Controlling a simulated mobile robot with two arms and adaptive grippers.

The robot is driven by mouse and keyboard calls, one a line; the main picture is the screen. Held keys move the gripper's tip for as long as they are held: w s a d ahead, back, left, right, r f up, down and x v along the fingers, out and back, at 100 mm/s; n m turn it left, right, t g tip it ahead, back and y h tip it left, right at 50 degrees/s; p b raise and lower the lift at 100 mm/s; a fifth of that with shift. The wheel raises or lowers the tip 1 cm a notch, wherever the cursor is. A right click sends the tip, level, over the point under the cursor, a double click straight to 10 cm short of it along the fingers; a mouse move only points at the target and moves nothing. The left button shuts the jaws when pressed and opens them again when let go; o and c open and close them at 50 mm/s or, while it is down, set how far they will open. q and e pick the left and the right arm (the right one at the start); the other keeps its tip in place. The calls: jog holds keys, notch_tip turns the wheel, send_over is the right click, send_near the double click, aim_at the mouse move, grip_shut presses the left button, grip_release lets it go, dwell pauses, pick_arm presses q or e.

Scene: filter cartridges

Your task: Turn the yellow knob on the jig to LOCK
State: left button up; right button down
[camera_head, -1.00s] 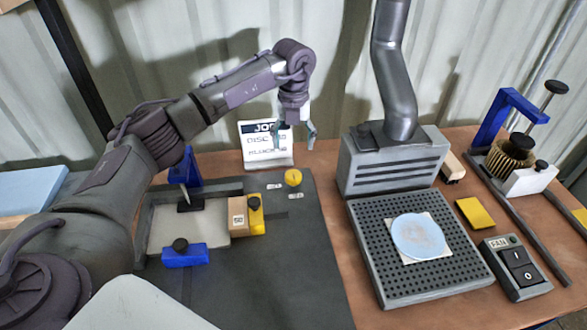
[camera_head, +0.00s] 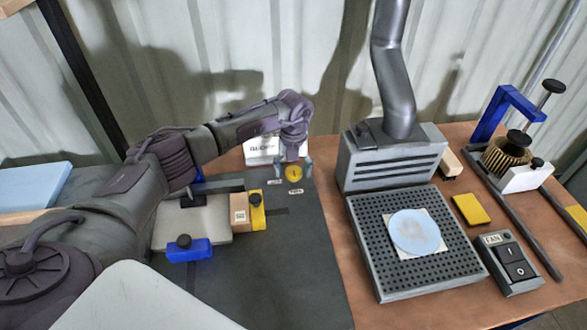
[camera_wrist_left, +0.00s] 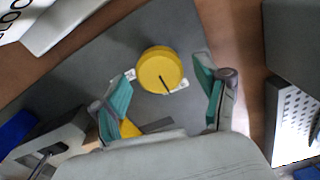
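The yellow knob (camera_head: 294,173) is a round disc on the dark grey jig plate (camera_head: 290,260). In the left wrist view the yellow knob (camera_wrist_left: 160,70) has a dark pointer line running toward its lower right, with small white labels at its left and lower right whose text I cannot read. My left gripper (camera_head: 293,168) is open above the knob. In the left wrist view my left gripper (camera_wrist_left: 165,100) has its teal fingertips spread to either side of the knob, apart from it. My right gripper is not in view.
A white job card (camera_head: 265,150) stands behind the knob. A wooden block (camera_head: 239,212), a yellow stop (camera_head: 257,212) and a blue clamp (camera_head: 188,250) sit left of it. The grey fume extractor (camera_head: 392,160) stands to the right.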

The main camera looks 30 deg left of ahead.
pick_arm(q)
jog(key=c, duration=1.1)
